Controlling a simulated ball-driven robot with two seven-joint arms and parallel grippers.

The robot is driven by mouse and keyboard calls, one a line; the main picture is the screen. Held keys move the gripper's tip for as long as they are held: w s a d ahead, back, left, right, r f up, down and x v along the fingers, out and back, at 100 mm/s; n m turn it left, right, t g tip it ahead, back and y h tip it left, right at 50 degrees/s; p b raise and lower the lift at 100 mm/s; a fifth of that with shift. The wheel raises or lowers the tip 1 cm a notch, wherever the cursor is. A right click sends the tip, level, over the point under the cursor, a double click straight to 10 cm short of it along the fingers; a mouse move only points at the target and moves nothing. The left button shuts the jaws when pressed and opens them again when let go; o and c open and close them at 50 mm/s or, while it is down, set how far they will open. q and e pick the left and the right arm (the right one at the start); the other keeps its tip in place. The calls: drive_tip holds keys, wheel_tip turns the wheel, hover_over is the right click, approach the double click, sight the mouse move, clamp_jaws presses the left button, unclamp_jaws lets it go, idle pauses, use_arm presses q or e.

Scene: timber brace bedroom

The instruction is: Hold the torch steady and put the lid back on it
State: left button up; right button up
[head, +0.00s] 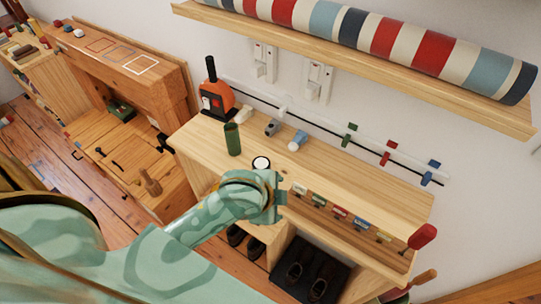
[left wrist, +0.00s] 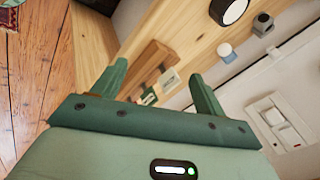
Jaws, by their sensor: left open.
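A green open-topped cylinder (head: 232,139), which looks like the torch body, stands upright on the wooden bench. A short black-rimmed round piece with a white face (head: 261,163) sits on the bench in front of it, probably the lid; in the left wrist view it shows at the top (left wrist: 231,9). My left gripper (head: 281,192) is over the bench's front part, just in front of that round piece and apart from it. In the left wrist view its two green fingers (left wrist: 160,76) are spread with nothing between them. My right gripper is in no view.
An orange device (head: 216,98) stands at the bench's left. Coloured tags (head: 338,212) line the front right. A striped roll (head: 390,40) lies on the shelf above.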

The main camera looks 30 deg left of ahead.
use_arm(q)
drive_tip(key=w+d+m, duration=0.1)
drive_tip(key=w+d+r+m, duration=0.1)
drive_tip(key=w+r+m+h, duration=0.1)
drive_tip(key=shift+w+d+m+g, duration=0.4)
drive_tip(key=w+m, duration=0.1)
drive_tip(key=w+m+g, duration=0.1)
drive_tip(key=m, duration=0.1)
drive_tip(key=shift+r+g, duration=0.25)
drive_tip(key=shift+g, duration=0.05)
drive_tip(key=w+a+r+m+g+y, duration=0.1)
drive_tip(key=w+a+r+m+g, duration=0.25)
drive_tip(key=a, duration=0.35)
wheel_tip(320, 180, up, 5)
drive_tip(key=y, duration=0.1)
hover_over(263, 162)
drive_tip(key=shift+s+f+g, duration=0.1)
drive_tip(key=shift+f+g, duration=0.1)
drive_tip(key=shift+g, duration=0.15)
wheel_tip(263, 162, down, 11)
drive_tip(key=b, duration=0.4)
drive_tip(key=shift+d, duration=0.1)
